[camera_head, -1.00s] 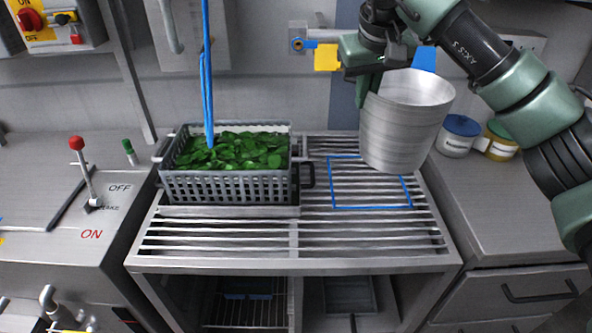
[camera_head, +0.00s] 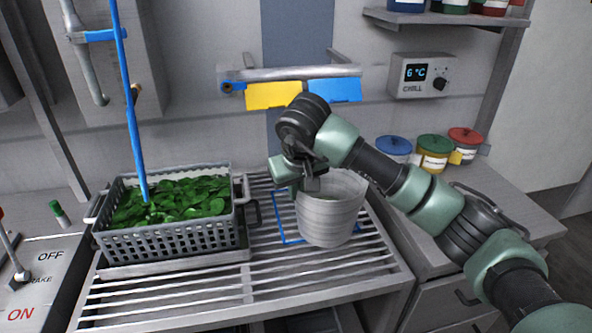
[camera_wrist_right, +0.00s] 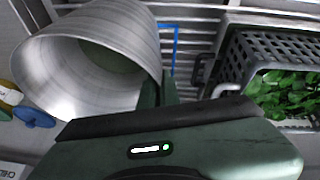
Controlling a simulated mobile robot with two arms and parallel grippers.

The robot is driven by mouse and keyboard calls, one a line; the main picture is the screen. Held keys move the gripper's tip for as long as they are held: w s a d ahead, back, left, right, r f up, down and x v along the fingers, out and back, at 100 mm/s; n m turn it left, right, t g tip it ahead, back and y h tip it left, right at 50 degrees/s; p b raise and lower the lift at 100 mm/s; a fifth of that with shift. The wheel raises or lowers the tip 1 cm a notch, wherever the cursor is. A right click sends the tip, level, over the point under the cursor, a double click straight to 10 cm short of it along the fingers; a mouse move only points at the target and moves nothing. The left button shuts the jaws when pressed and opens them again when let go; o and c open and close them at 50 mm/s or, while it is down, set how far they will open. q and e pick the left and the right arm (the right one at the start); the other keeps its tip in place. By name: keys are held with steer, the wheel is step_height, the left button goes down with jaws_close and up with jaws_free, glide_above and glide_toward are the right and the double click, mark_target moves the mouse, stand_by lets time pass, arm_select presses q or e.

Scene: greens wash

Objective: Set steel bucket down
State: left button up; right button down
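The steel bucket (camera_head: 330,219) is at the right half of the slatted rack (camera_head: 190,287), over the blue outline (camera_head: 279,222), part of which it hides. It looks nearly upright; I cannot tell whether its base touches the slats. My right gripper (camera_head: 300,185) is at the bucket's left rim and appears shut on it, though the fingertips are mostly hidden. In the right wrist view the bucket's open mouth (camera_wrist_right: 85,75) shows at the upper left, against the gripper, with the inside empty. My left gripper is in neither view.
A grey basket (camera_head: 175,244) of green leaves stands on the rack's left half, its black handle close to the outline. Blue, green and red-lidded jars (camera_head: 432,152) stand on the right counter. A wall rail with yellow and blue tags (camera_head: 272,95) is behind.

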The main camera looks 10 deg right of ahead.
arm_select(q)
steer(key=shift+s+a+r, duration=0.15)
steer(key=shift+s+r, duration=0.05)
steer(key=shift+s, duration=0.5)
arm_select(e)
step_height(320, 180, down, 4)
steer(key=shift+w+f, duration=0.1)
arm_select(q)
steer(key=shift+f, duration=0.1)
arm_select(e)
steer(key=c, duration=1.7)
jaws_free()
steer(key=shift+f, duration=0.15)
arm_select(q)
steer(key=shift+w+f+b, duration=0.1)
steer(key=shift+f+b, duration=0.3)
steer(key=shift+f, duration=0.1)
arm_select(e)
steer(key=v, duration=1.2)
